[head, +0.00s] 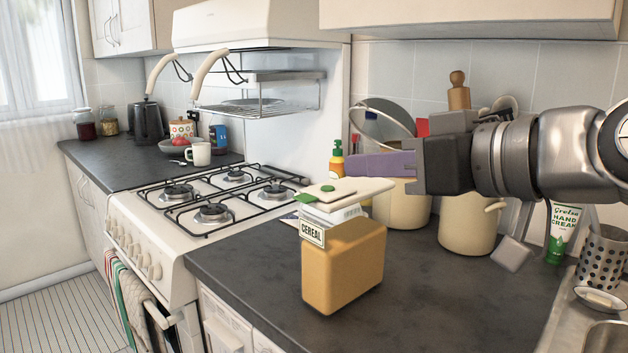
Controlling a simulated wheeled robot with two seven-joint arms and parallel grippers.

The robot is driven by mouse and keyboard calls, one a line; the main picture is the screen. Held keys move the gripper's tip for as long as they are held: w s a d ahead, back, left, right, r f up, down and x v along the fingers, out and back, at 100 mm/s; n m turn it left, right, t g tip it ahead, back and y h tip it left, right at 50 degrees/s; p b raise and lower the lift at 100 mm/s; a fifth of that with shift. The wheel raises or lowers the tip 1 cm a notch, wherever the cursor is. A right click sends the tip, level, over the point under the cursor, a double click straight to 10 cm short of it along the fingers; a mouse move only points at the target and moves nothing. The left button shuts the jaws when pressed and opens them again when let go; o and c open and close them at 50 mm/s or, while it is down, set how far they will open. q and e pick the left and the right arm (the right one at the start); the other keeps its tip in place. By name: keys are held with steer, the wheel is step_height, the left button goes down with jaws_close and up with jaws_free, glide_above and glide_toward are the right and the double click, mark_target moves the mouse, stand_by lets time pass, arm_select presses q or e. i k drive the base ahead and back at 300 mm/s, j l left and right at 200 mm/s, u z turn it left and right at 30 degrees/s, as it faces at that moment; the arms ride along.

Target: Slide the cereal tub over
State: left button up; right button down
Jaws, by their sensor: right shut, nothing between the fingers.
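The cereal tub (343,268) stands upright on the dark counter (230,272), near its front edge. It has an orange-tan body, a pale lid with a green knob and a label reading CEREAL. My right gripper (350,166) reaches in from the right with its purple fingers shut and empty. The fingers show just above and behind the tub's lid in the picture; a gap shows between them and the lid. My left gripper is not in view.
Cream pots (466,224) stand behind the tub. A bottle with a green cap (338,160) is behind its lid. The gas stove (215,210) is to the left. A hand cream tube (563,233) and metal holder (602,255) stand at the right. Counter right of the tub is clear.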

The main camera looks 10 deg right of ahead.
mark_target(343, 241)
steer(key=k+j, duration=0.2)
steer(key=k, duration=0.25)
steer(key=k+j, duration=0.15)
steer(key=k, duration=0.3)
